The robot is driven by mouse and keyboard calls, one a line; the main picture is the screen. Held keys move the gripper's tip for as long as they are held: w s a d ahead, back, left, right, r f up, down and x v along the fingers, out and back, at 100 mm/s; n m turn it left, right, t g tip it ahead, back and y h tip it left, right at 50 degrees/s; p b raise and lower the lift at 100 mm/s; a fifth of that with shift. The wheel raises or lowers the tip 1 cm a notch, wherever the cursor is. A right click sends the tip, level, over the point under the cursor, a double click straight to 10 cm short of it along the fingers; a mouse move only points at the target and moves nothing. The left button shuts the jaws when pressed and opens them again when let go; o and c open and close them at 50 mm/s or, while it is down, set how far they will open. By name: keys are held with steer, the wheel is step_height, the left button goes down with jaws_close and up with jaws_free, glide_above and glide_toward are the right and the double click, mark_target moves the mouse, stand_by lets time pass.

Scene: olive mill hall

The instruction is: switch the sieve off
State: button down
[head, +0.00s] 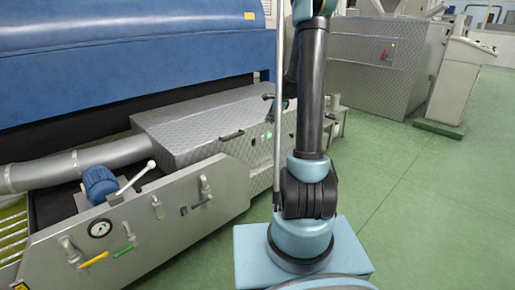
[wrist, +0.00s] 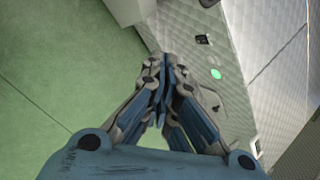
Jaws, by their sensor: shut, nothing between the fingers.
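The sieve looks to be the low metal box with a quilted surface (head: 200,125) in the middle left of the head view; it also fills the right of the wrist view (wrist: 255,50). A round green light (wrist: 216,74) glows on its face and shows in the head view (head: 268,134) too. A small dark fitting (wrist: 202,39) sits above the light in the wrist view; I cannot tell its position. My gripper (wrist: 165,62) is shut and empty, its tips left of the light in the picture. I cannot tell its gap to the face. My arm hides part of the box in the head view.
A grey frame with a gauge (head: 100,228) and yellow and green handles stands at the front left. A big blue machine (head: 130,50) is behind. Another quilted metal cabinet (head: 370,65) and a control console (head: 455,80) stand at the right. The green floor (head: 430,190) is clear there.

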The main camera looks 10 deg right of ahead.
mark_target(254, 142)
steer(key=w+d+f+m+t+y, duration=0.1)
steer(key=w+d+f+m, duration=0.2)
steer(key=w+f+m, duration=1.1)
steer(key=w+a+f+n, duration=0.2)
steer(key=w+a+f, duration=0.1)
steer(key=w+f, duration=0.2)
steer(key=w+a+f+n, duration=0.2)
steer(key=w+f, duration=0.4)
steer(key=f, duration=0.3)
steer(key=shift+a+f+n, duration=0.3)
steer(key=shift+a+n, duration=0.1)
steer(key=shift+a, duration=0.2)
